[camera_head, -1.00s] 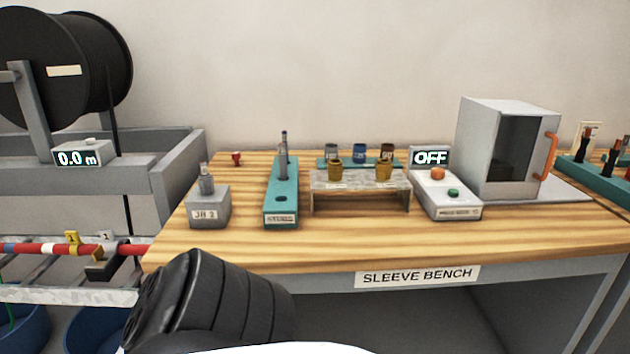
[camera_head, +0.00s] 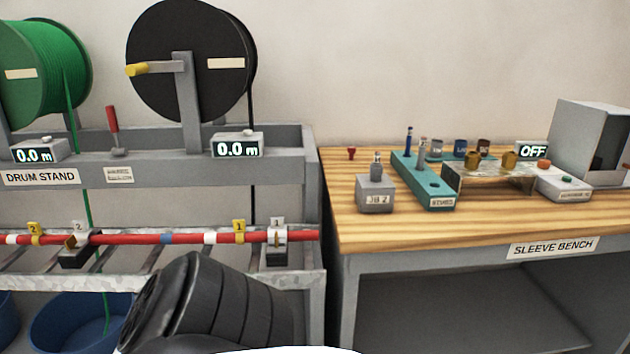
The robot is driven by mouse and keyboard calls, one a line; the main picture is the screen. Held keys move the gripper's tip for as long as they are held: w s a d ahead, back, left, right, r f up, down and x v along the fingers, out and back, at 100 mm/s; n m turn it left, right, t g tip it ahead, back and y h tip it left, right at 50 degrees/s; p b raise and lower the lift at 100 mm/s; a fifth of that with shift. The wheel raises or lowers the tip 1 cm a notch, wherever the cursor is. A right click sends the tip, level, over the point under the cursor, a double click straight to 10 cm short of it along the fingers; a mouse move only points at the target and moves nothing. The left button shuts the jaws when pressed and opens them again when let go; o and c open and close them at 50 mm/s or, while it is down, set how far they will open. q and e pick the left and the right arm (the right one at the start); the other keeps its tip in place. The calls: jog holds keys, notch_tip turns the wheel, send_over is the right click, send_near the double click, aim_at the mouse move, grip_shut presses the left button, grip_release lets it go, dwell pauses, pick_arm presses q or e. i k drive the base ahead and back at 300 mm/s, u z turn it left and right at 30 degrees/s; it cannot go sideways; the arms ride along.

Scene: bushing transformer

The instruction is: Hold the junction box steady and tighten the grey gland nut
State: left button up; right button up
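The junction box (camera_head: 375,195) is a small grey box labelled JB 2, standing on the wooden bench top near its left end. A grey gland (camera_head: 376,166) stands upright on top of the box. The gland nut is too small to tell apart from the rest of the gland. Neither of my grippers is in view. A black ribbed part of my own body fills the lower middle-left.
A teal rack (camera_head: 425,180) stands just right of the box, with a metal shelf (camera_head: 495,178) beyond it. A small red item (camera_head: 351,154) lies behind the box. Bare bench lies in front. Left are the drum stand (camera_head: 75,175) and a red measuring bar (camera_head: 180,238).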

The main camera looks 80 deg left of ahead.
aim_at(377, 171)
jog(key=k, duration=0.25)
jog(key=u, duration=1.2)
